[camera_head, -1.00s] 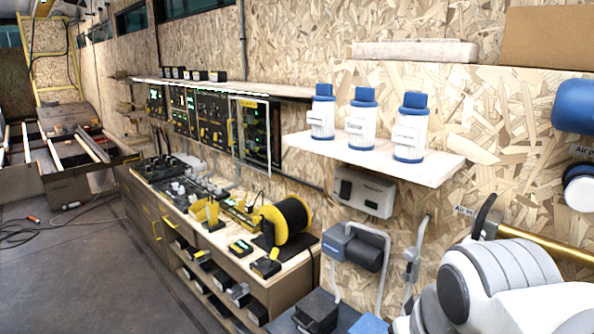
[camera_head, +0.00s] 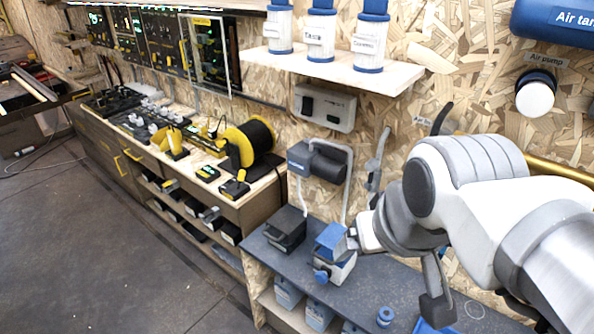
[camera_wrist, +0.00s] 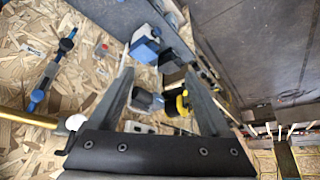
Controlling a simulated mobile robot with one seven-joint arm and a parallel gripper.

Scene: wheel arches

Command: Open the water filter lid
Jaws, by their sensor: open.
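A small white unit with a blue lid (camera_head: 332,238) stands on the dark bench, with a round blue part low on its front. I take it for the water filter; no label is readable. Its lid looks down. In the wrist view the blue-topped unit (camera_wrist: 145,46) shows ahead, just beyond the fingertips in the picture and apart from them. My gripper (camera_wrist: 158,76) is open and empty, its two dark fingers spread. In the head view my arm passes just right of the unit, and I cannot make out the fingers clearly there.
A black box (camera_head: 287,228) stands left of the unit. A grey-blue device (camera_head: 318,160) hangs on the wall behind. White canisters with blue caps (camera_head: 321,32) stand on a shelf above. A yellow-flanged spool (camera_head: 250,143) is further left. The floor at left is clear.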

